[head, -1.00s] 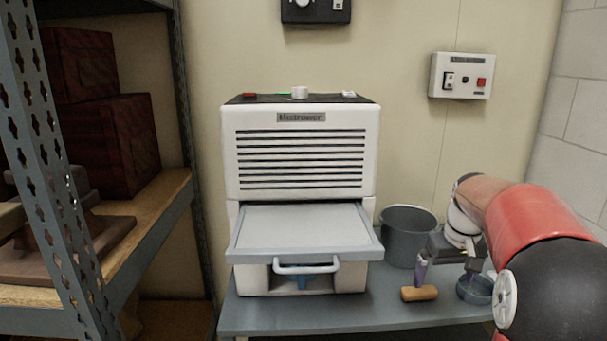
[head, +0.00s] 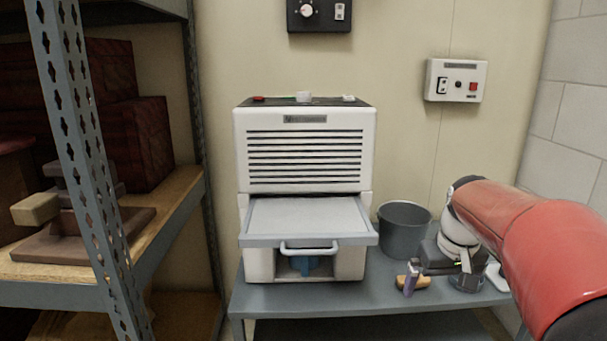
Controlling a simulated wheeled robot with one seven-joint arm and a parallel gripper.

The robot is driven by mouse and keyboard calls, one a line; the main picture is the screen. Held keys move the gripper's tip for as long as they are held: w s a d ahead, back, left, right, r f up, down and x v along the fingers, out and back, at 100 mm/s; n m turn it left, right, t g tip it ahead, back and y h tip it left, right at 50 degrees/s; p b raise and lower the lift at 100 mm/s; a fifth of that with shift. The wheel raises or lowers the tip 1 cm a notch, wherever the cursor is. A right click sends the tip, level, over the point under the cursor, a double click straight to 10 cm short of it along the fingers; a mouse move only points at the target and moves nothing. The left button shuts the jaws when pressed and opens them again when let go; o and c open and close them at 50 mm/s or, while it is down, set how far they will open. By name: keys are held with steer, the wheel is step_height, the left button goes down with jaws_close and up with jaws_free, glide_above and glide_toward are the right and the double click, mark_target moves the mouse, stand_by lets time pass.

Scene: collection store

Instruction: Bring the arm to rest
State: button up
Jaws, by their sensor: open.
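My gripper (head: 437,279) is at the right of the head view, low over the right part of the grey bench (head: 330,296). Its fingers point down and are spread, with nothing seen between them. A small wooden-coloured piece (head: 415,282) lies on the bench close behind the left finger. A small grey round dish (head: 466,282) sits by the right finger, which partly covers it. My red arm reaches in from the right edge.
A white louvred cabinet (head: 303,150) stands on the bench with its tray-like front (head: 305,217) pulled out. A grey bucket (head: 403,232) stands beside it. Shelving (head: 150,235) with dark red boxes is on the left. Control boxes (head: 456,80) are on the wall.

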steer(key=s+a+r+t+p, duration=0.1)
steer(key=s+a, duration=0.4)
steer(key=s, duration=0.5)
steer(key=s+a+r+t+p, duration=0.1)
steer(key=s+a+t+p, duration=0.1)
steer(key=s+a, duration=0.4)
steer(key=s+p, duration=0.1)
steer(key=s, duration=0.3)
